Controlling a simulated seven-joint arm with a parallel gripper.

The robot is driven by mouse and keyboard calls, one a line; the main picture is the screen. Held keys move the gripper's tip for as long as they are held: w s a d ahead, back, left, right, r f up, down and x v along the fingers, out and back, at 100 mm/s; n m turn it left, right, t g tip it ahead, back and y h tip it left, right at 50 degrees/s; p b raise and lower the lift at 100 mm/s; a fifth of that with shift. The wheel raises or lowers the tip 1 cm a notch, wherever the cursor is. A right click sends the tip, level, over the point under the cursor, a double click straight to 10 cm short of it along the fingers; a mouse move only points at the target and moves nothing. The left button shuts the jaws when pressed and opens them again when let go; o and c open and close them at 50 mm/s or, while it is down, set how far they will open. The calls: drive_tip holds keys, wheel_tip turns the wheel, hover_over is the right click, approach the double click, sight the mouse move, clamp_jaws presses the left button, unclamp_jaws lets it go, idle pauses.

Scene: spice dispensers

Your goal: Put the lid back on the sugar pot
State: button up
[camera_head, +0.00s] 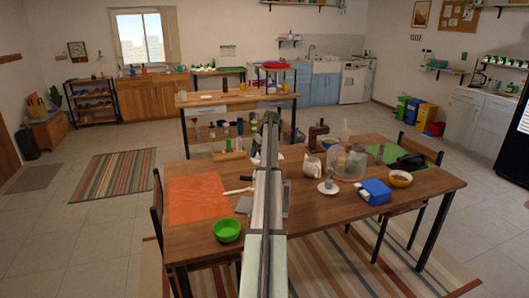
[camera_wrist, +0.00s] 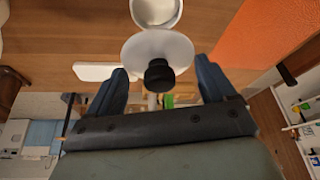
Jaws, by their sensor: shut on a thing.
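The lid (camera_wrist: 146,48) is a round white disc with a black knob (camera_wrist: 159,76). A round white pot (camera_wrist: 156,12), which looks like the sugar pot, shows at the top edge of the wrist view, partly cut off. The lid's upper edge meets the pot's lower edge in the picture; I cannot tell the height between them. In the head view my arm hides the pot and lid, and my fingers cannot be made out.
The wooden table (camera_head: 300,230) holds an orange mat (camera_head: 197,198) and a green bowl (camera_head: 227,230) left of my arm. Right of it stand a cream jug (camera_head: 312,167), a saucer with a cup (camera_head: 328,187), a clear container (camera_head: 346,163) and a blue box (camera_head: 375,192).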

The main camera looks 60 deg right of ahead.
drive_tip(key=n+y, duration=0.1)
drive_tip(key=n, duration=0.1)
drive_tip(key=n+y, duration=0.1)
drive_tip(key=n, duration=0.2)
drive_tip(key=shift+a+t, duration=0.2)
drive_tip(key=shift+t, duration=0.1)
drive_tip(key=shift+f, duration=0.1)
wheel_tip(320, 180, down, 7)
drive_tip(key=shift+f, duration=0.2)
idle(0.5)
drive_tip(key=shift+f, duration=0.5)
idle(1.8)
drive_tip(key=o, duration=0.9)
drive_tip(key=shift+c, duration=0.2)
drive_tip(key=shift+r, duration=0.1)
drive_tip(key=v, duration=1.3)
drive_tip(key=shift+r, duration=0.3)
